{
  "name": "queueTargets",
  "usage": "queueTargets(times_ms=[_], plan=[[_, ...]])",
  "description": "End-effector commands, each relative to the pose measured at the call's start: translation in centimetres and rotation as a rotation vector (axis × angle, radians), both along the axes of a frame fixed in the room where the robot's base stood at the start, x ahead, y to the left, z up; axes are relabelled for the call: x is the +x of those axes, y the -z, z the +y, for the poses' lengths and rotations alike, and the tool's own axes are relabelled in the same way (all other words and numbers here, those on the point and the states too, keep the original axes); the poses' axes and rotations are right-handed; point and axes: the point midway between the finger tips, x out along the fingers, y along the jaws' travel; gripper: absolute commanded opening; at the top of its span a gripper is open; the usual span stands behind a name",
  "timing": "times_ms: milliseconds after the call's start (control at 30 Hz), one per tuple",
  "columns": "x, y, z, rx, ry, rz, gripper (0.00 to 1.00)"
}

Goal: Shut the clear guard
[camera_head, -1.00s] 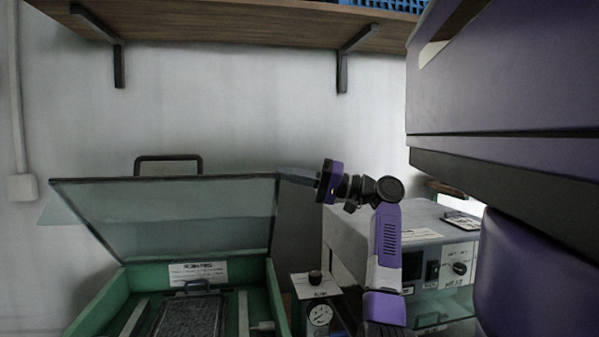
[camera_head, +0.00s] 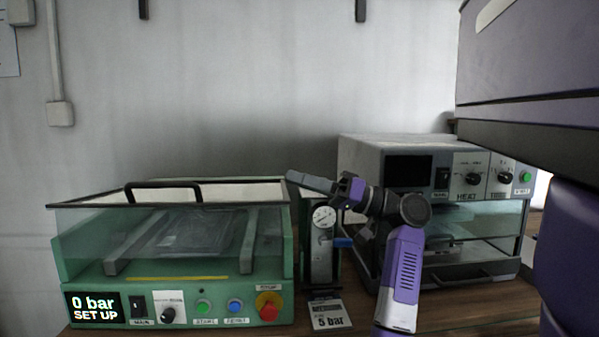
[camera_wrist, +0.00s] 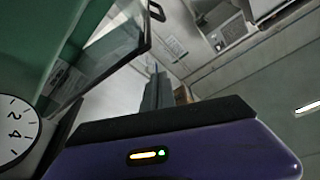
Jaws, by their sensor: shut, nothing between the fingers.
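The clear guard (camera_head: 170,243) is a tinted transparent cover with a dark rim and a black loop handle (camera_head: 162,185). It lies low over the bed of the green machine (camera_head: 80,269), its top close to level. I cannot tell whether it is fully seated. My gripper (camera_head: 290,177) is shut and empty, at the upper right corner of the guard; whether it touches is unclear. In the wrist view my closed fingers (camera_wrist: 159,80) point away, and the guard's clear panel (camera_wrist: 112,48) shows to their left.
A gauge unit (camera_head: 322,250) stands right of the machine, close under my gripper. A grey heater box (camera_head: 380,143) stands further right, behind my arm. A "5 bar" card (camera_head: 330,315) lies in front.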

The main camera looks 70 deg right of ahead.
Motion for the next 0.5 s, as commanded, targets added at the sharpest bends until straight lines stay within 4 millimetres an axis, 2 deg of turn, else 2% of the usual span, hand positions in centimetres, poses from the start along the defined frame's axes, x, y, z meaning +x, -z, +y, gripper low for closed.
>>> queueTargets(times_ms=[33, 200, 500], plan=[[-0.1, 1.4, 0.2, 0.001, 0.0, 0.0, 0.0], [-0.3, 3.3, 0.6, 0.002, 0.0, 0.001, 0.0], [-0.4, 4.6, 0.8, 0.003, 0.0, 0.0, 0.0]])
